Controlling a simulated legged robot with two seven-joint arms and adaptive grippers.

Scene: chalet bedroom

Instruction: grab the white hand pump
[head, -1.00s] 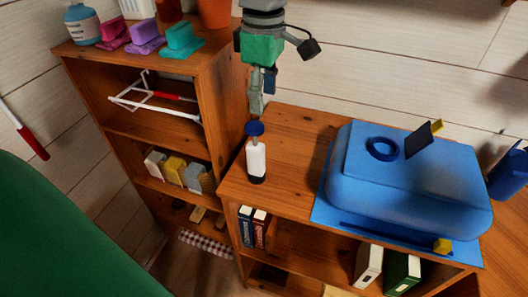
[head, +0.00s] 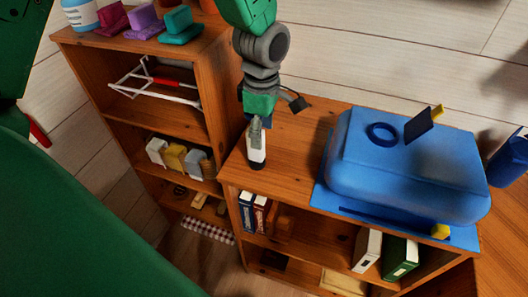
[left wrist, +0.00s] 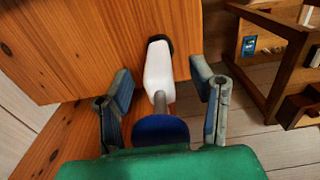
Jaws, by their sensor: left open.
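The white hand pump (head: 257,152) stands at the left end of the lower cabinet top, with a white body, a dark base and a blue round top. It also shows in the left wrist view (left wrist: 158,68), its blue top nearest the palm and its grey rod between. My left gripper (head: 255,130) is right over the pump and hides its top in the head view. In the left wrist view the left gripper (left wrist: 160,80) is open, one finger on each side of the pump, with visible gaps. My right gripper is not in view.
A blue case (head: 410,170) with a ring on top stands to the right on the same cabinet (head: 300,130). A taller shelf (head: 205,75) stands close on the left, with blocks on top and a white frame (head: 150,85) inside. Books fill part of the lower shelves.

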